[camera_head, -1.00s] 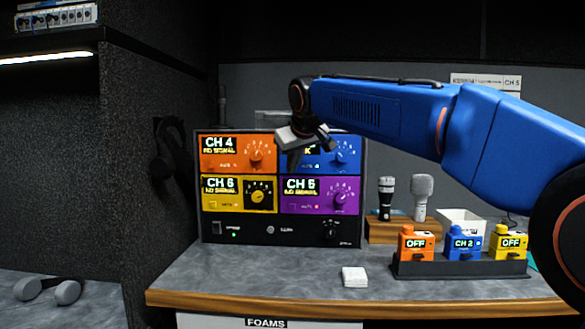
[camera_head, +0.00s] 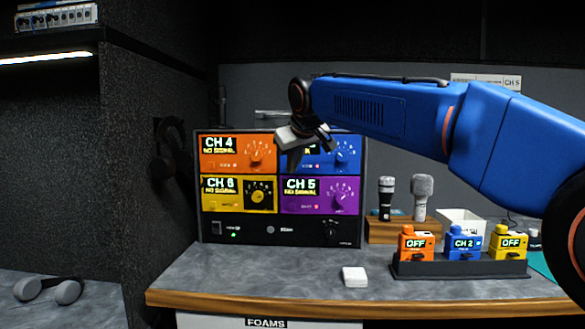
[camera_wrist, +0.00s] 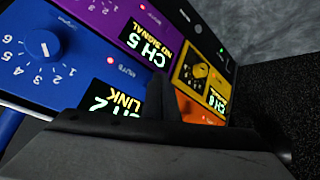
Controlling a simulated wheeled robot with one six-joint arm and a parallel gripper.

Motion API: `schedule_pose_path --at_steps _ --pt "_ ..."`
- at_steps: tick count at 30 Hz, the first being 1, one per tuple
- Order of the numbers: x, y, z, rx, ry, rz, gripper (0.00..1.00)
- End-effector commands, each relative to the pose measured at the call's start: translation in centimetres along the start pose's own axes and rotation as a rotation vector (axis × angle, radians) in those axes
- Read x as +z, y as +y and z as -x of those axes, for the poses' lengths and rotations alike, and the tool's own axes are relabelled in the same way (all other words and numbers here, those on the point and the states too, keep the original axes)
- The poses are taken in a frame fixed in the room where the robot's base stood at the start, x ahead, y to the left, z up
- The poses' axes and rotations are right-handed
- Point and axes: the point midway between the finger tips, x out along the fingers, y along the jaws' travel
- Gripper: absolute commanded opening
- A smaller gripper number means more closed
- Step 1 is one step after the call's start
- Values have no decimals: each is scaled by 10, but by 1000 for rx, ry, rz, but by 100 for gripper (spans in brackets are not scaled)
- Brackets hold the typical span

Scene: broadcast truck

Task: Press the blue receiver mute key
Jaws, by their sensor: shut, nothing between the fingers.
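The blue receiver (camera_head: 350,150) is the upper right unit of the rack, and my gripper hides its left part in the head view. In the wrist view the blue receiver (camera_wrist: 75,80) shows a white-marked knob, a "CH 2 LINK" display and a small red light beside the mute label. I cannot make out its mute key; the gripper may hide it. My gripper (camera_head: 293,160) is shut and empty in front of the blue panel. In the wrist view its dark fingers (camera_wrist: 163,98) overlap the display's edge; whether they touch the panel is unclear.
Orange (camera_head: 222,152), yellow (camera_head: 230,195) and purple (camera_head: 320,195) receivers sit around it. On the counter stand a charger with beltpacks (camera_head: 463,268), two microphones (camera_head: 421,195) and a white block (camera_head: 354,276). The front middle of the counter is mostly clear.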

Motion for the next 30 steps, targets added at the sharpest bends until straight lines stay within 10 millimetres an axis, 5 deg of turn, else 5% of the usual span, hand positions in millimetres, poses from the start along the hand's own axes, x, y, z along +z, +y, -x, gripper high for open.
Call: schedule_pose_path --at_steps 11,30 --pt "4 -4 4 -1 -1 1 0" --pt "29 -30 40 -2 0 1 0"
